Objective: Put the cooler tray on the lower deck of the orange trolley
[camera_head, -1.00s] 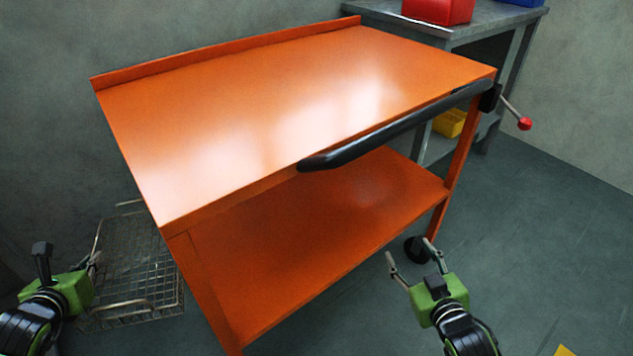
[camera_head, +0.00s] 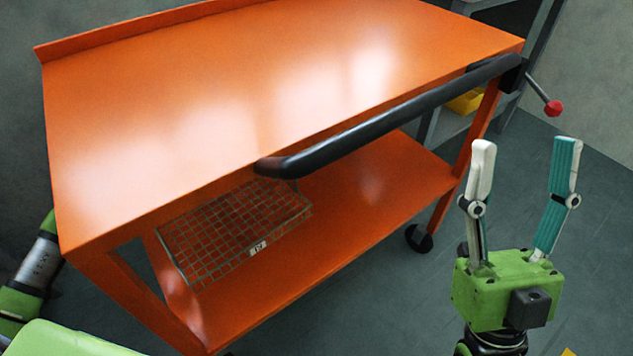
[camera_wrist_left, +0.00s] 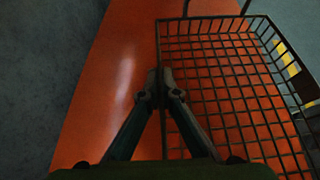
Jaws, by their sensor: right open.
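The cooler tray is a wire mesh basket (camera_head: 228,232) with a small white tag. In the head view it is under the top of the orange trolley (camera_head: 250,85), over the left part of the lower deck (camera_head: 375,200). I cannot tell whether it rests on the deck or hangs just above it. In the left wrist view, my left gripper (camera_wrist_left: 159,78) is closed at the left rim of the basket (camera_wrist_left: 225,85). The trolley hides this gripper in the head view. My right gripper (camera_head: 523,165) is open and empty, pointing up right of the trolley.
A black push handle (camera_head: 390,125) runs along the trolley's front edge. A lever with a red knob (camera_head: 553,108) sticks out at its right corner. A grey bench (camera_head: 530,50) with a yellow bin (camera_head: 466,102) stands behind right. The right part of the lower deck is clear.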

